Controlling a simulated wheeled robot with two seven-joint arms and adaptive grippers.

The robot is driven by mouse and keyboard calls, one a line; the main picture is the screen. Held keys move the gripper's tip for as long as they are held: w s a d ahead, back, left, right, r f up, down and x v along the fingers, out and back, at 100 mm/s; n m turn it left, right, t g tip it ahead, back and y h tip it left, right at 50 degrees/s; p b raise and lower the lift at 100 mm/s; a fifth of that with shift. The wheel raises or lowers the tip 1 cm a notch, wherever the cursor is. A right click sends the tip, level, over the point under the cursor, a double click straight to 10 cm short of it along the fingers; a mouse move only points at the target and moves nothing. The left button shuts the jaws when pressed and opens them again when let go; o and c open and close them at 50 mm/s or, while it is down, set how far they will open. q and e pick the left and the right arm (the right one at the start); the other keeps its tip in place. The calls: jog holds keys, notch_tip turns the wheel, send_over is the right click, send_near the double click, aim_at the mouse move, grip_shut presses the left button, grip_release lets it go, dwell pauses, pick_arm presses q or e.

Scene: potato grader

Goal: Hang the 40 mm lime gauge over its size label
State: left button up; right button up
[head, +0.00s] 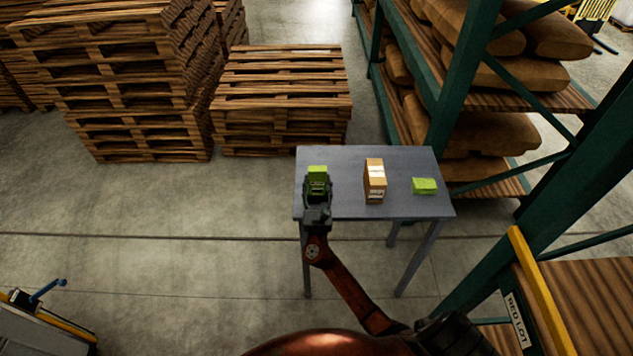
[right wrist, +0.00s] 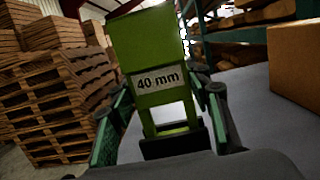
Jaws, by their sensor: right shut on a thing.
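The lime gauge (right wrist: 150,42) fills the middle of the right wrist view, with a white "40 mm" plate on its face. It is also at the left side of the table in the head view (head: 317,171). My right gripper (head: 317,188) is shut on it, with a finger on each side of its lower part in the right wrist view (right wrist: 165,122). I cannot tell whether the gauge touches the tabletop. No hanging place with a readable size label shows. My left gripper is out of view.
A grey table (head: 340,208) carries an upright tan box (head: 375,182) in the middle and another lime block (head: 424,186) at the right. A green rack (head: 455,90) with sacks stands close on the right. Pallet stacks (head: 280,100) stand behind. Floor left of the table is clear.

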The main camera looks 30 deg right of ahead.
aim_at(317, 180)
jog(key=shift+r+p, duration=1.3)
jog(key=shift+r, duration=0.55)
jog(key=shift+r+p+v, duration=0.2)
jog(key=shift+p+v, duration=0.05)
jog(key=shift+v, duration=0.75)
jog(key=shift+r+p+v, duration=0.15)
jog(key=shift+p+v, duration=0.15)
jog(key=shift+v, duration=0.7)
jog(key=shift+r+p+v, duration=0.2)
jog(key=shift+p+v, duration=0.05)
jog(key=shift+v, duration=0.75)
jog(key=r+v, duration=0.1)
jog(key=v, duration=0.5)
jog(key=shift+p, duration=0.45)
jog(key=shift+s+a, duration=0.1)
